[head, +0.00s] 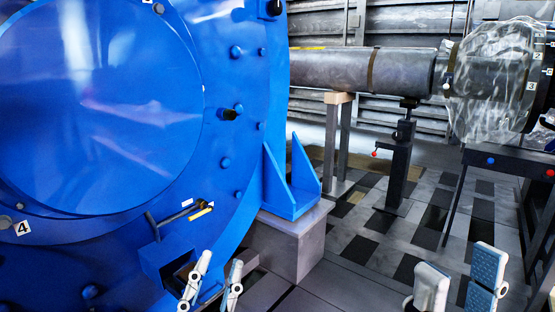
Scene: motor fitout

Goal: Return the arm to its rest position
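My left gripper (220,262) is at the bottom, left of centre, with its two pale fingers apart and nothing visible between them. It is in front of the lower part of a large blue motor housing (240,130), by a blue box-like bracket (165,258); I cannot tell whether they touch. My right gripper (458,265) is at the bottom right, its pale fingers wide apart and empty, over the tiled floor. Most of both arms is outside the view.
A dark handle (172,215) sticks out from the housing above the bracket. A grey block (290,240) supports the housing. A long grey shaft (360,70) rests on stands behind. A dark stand (510,162) is at the right. The tiled floor (400,240) between is clear.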

